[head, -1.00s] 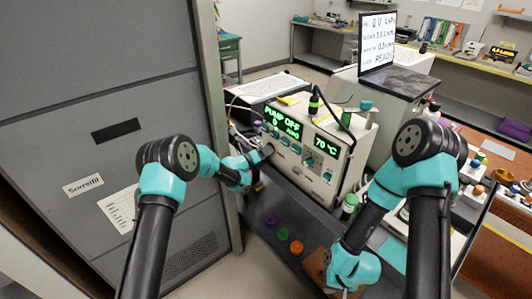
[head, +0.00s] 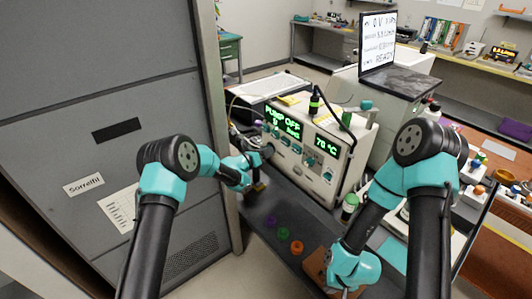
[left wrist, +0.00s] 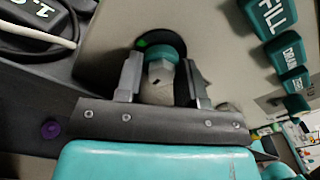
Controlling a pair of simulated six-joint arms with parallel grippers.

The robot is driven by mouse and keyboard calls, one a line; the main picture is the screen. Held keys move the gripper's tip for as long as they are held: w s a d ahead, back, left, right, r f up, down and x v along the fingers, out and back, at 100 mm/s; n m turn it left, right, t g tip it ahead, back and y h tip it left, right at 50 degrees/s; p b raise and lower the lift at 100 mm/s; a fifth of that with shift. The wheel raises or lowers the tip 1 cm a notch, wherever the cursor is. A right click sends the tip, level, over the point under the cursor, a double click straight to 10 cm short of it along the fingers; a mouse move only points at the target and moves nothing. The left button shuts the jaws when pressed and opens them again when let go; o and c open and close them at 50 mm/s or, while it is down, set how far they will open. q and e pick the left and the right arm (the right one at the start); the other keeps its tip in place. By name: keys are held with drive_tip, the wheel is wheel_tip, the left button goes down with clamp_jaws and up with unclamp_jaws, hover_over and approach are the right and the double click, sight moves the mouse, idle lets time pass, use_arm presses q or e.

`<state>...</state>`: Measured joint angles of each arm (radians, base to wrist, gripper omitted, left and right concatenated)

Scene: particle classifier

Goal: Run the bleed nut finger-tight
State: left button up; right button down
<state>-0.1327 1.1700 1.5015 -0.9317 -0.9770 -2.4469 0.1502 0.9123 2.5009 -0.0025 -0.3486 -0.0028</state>
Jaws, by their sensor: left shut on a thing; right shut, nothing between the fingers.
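The grey bleed nut (left wrist: 160,88) shows in the left wrist view. It has angular sides and sits in front of a teal part and a dark round recess on the machine's pale face. My left gripper (left wrist: 162,82) is shut on the nut, one finger on each side. In the head view, my left gripper (head: 258,164) is at the left end of the front of the machine (head: 328,165). The nut is too small to make out there. My right gripper (head: 338,291) is low at the picture's bottom edge, shut and empty, its fingertips mostly hidden.
Purple (head: 271,220), green (head: 283,233) and orange (head: 296,247) round pieces lie on the dark bench (head: 312,223). A green-capped bottle (head: 349,207) stands beside the machine. A tall grey cabinet (head: 100,130) is close on the left.

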use_arm(q)
drive_tip(key=o, duration=0.6)
drive_tip(key=shift+a, duration=0.2)
drive_tip(key=o, duration=0.3)
drive_tip(key=shift+d, duration=0.1)
drive_tip(key=v, duration=1.7)
drive_tip(key=shift+s, duration=0.15)
drive_tip(key=shift+a, duration=0.2)
drive_tip(key=s+a+f+n+g+y, duration=0.1)
drive_tip(key=s+a+f+n+y, duration=0.3)
drive_tip(key=s+f+n, duration=0.5)
drive_tip(key=s+a+f+n+g+y, duration=0.2)
drive_tip(key=s+a+f+n+y, duration=0.3)
drive_tip(key=n, duration=0.9)
drive_tip(key=s+a+f+n+g, duration=0.1)
drive_tip(key=s+f+n+g, duration=0.2)
drive_tip(key=s+n, duration=0.6)
drive_tip(key=s+a+f+n+g+y, duration=0.1)
drive_tip(key=s+f+n+g, duration=0.2)
drive_tip(key=s+n, duration=0.7)
drive_tip(key=s+g, duration=0.1)
drive_tip(key=s, duration=0.2)
drive_tip(key=shift+s+y, duration=0.3)
drive_tip(key=shift+s, duration=0.1)
